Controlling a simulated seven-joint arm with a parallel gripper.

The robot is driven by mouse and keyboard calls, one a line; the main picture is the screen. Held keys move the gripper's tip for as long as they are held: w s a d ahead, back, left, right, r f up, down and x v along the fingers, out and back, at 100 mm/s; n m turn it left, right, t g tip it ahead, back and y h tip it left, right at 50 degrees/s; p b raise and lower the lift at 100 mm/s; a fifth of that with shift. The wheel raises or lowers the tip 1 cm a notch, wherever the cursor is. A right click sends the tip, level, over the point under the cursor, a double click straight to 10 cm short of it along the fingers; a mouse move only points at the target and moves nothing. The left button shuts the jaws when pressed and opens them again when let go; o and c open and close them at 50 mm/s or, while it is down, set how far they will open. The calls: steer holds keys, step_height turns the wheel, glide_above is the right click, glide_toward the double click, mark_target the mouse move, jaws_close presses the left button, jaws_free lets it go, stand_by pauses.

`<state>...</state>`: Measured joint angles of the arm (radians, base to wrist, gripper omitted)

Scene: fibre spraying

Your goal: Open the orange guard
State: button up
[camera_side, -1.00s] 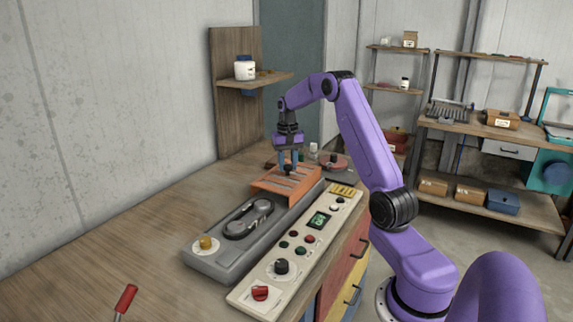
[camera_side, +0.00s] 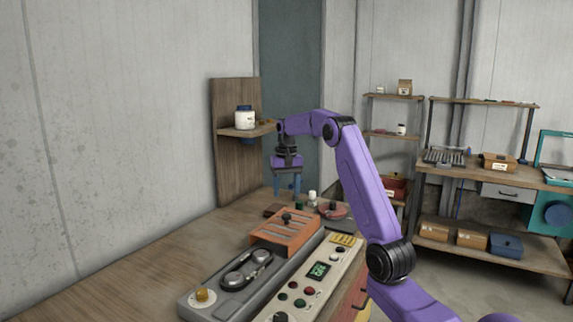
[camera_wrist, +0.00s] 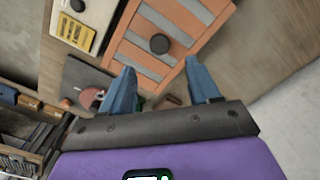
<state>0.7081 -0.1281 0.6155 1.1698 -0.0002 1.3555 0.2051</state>
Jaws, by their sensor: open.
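The orange guard (camera_side: 268,237), a slatted cover with a black knob (camera_side: 286,217) on top, sits over the far end of the grey machine base (camera_side: 212,291). The dark twin-roller part (camera_side: 247,268) in front of it is uncovered. In the wrist view the guard (camera_wrist: 185,17) and its knob (camera_wrist: 159,44) show at the top. My gripper (camera_side: 287,192) hangs above the guard with its blue fingers pointing down, open and empty, clear of the knob. In the wrist view my fingertips (camera_wrist: 160,68) are apart, with nothing between them.
A cream control panel (camera_side: 306,288) with buttons and a green display runs along the right of the machine. A red round object (camera_side: 333,211) and small bottles stand behind. A wall shelf (camera_side: 240,131) holds a white jar (camera_side: 245,117). The left tabletop is clear.

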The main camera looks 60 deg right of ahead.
step_height(320, 180, up, 9)
stand_by(0.4)
stand_by(0.4)
steer(key=w+a+f+n, duration=0.15)
steer(key=a+n, duration=0.35)
steer(key=a, duration=1.2)
steer(key=s+a+f+n, duration=0.1)
steer(key=s+a+n, duration=0.15)
steer(key=a, duration=0.45)
steer(key=s+a+f+n, duration=0.1)
steer(key=s+a+n, duration=0.15)
steer(key=a, duration=0.45)
steer(key=s+a+f+n, duration=0.2)
steer(key=s+a+n, duration=0.1)
steer(key=s+a, duration=0.3)
steer(key=s+a+f+n, duration=0.2)
steer(key=s+a+n, duration=0.1)
steer(key=s, duration=0.5)
steer(key=s+f+n, duration=0.2)
steer(key=s, duration=0.5)
steer(key=s+f+n, duration=0.3)
steer(key=s, duration=0.4)
steer(key=shift+s+d+f+n, duration=0.3)
steer(key=shift+s+d+f, duration=0.05)
steer(key=shift+d, duration=0.1)
